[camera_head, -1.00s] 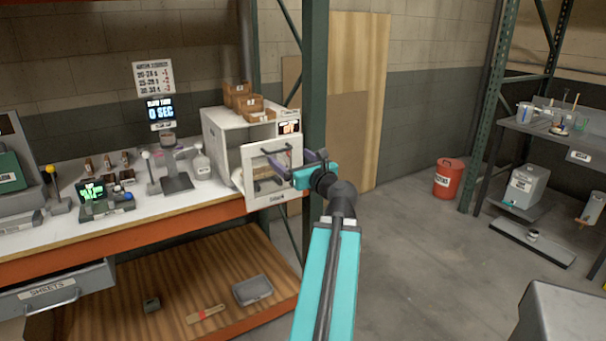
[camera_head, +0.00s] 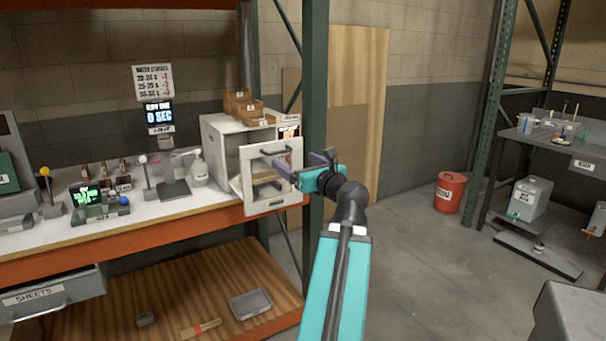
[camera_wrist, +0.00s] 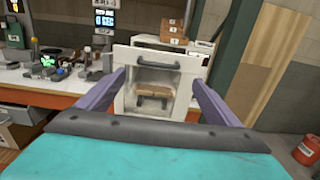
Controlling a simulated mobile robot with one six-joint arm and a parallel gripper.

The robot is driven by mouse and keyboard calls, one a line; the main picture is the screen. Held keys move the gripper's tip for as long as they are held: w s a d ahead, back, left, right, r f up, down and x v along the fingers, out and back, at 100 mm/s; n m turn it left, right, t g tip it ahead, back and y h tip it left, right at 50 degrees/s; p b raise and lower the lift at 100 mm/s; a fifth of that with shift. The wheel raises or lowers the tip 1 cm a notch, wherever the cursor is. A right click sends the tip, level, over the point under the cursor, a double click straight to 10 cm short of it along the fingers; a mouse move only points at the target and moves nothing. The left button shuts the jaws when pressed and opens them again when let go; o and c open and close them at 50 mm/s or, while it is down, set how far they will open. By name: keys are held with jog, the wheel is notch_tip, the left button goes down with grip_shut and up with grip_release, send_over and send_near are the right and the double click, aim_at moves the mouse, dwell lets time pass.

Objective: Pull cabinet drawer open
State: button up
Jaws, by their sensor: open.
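The white cabinet (camera_head: 215,142) stands on the bench, with its white-framed, windowed drawer front (camera_head: 291,200) standing out from the body over the bench edge. A dark bar handle (camera_head: 275,151) crosses the top of this front. The wrist view shows the drawer front (camera_wrist: 126,100) straight ahead and its handle (camera_wrist: 157,64) near the top. A brown item shows through the window. My gripper (camera_head: 300,165) is open in front of the drawer front. In the wrist view its purple fingers (camera_wrist: 157,78) spread either side of the front, with nothing held between them; exact distance is unclear.
A green rack post (camera_head: 315,110) stands just right of the cabinet. Brown bins (camera_head: 245,104) sit on the cabinet top.

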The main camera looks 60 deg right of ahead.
jog(key=shift+b+v, duration=1.5)
jog(key=shift+b, duration=0.4)
